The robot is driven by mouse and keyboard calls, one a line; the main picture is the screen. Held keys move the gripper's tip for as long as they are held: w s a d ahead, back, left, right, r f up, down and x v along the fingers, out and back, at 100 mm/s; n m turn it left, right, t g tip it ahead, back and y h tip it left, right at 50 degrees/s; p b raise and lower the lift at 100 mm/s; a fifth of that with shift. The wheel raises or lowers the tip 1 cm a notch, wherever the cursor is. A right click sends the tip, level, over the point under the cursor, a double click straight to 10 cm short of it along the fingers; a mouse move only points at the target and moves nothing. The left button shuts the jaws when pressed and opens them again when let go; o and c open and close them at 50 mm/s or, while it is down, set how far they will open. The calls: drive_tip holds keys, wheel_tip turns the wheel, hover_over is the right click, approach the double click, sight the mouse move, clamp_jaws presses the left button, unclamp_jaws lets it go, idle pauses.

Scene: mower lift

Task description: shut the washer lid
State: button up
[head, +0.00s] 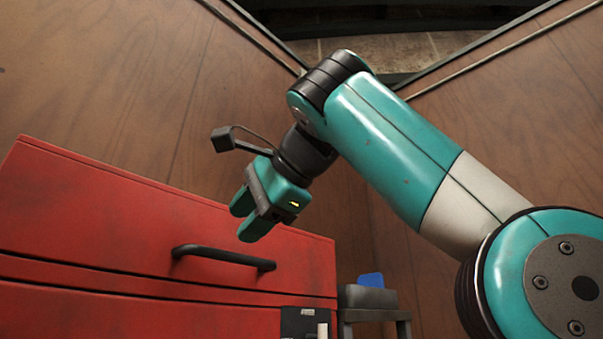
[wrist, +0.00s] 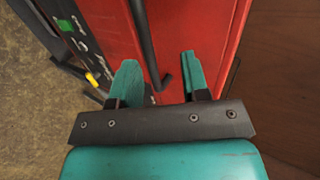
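The red washer (head: 120,205) fills the lower left of the head view and shows as a red body in the wrist view (wrist: 190,25). Its broad red upper panel, which looks like the lid, carries a black bar handle (head: 224,258). A seam runs below that panel; I cannot tell how far the lid stands open. My gripper (head: 249,213) is open and empty, pointing down beside the panel's upper edge, above the handle in the picture. In the wrist view its two fingers (wrist: 160,78) are apart, with red surface and a dark bar beyond them.
A dark control panel (head: 305,322) sits at the washer's lower right; the wrist view shows its green button (wrist: 65,25) and a yellow part (wrist: 92,79). A dark stand (head: 367,297) holds a blue item (head: 371,280). Brown wooden walls (head: 110,70) rise behind.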

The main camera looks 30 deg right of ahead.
drive_tip(key=d+f+p+v, duration=0.1)
drive_tip(key=p+v, duration=0.6)
drive_tip(key=v, duration=0.4)
drive_tip(key=shift+s+d+f+m+h+p, duration=0.3)
drive_tip(key=shift+s+m+h, duration=0.1)
drive_tip(key=shift+s, duration=0.1)
